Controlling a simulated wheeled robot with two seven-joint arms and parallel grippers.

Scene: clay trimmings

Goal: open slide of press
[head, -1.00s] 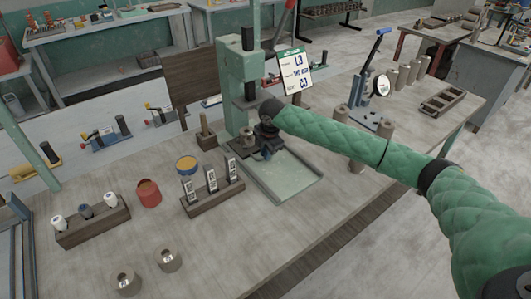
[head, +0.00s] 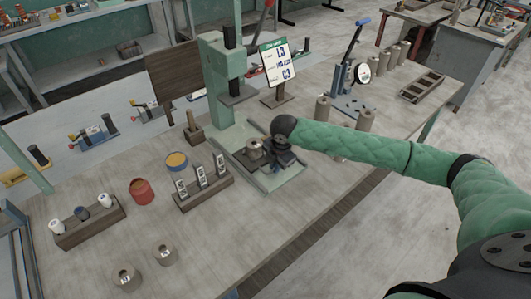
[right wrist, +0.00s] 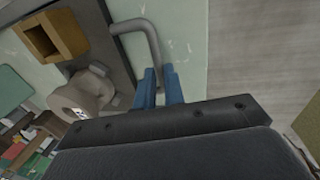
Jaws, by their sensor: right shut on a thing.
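The green press (head: 222,75) stands on the bench at the centre of the head view. Its slide carries a grey cylindrical die (head: 255,149) and sits clear of the ram, out over the pale green bed (head: 291,178). In the right wrist view the slide (right wrist: 112,62) is a dark plate with a bent grey handle (right wrist: 150,38). My right gripper (head: 283,160) is at the slide's outer end. In the right wrist view its blue fingers (right wrist: 161,88) are shut on the handle. The die (right wrist: 78,98) and a brown square hollow block (right wrist: 52,36) show there too. My left gripper is out of view.
The front bench edge is clear.

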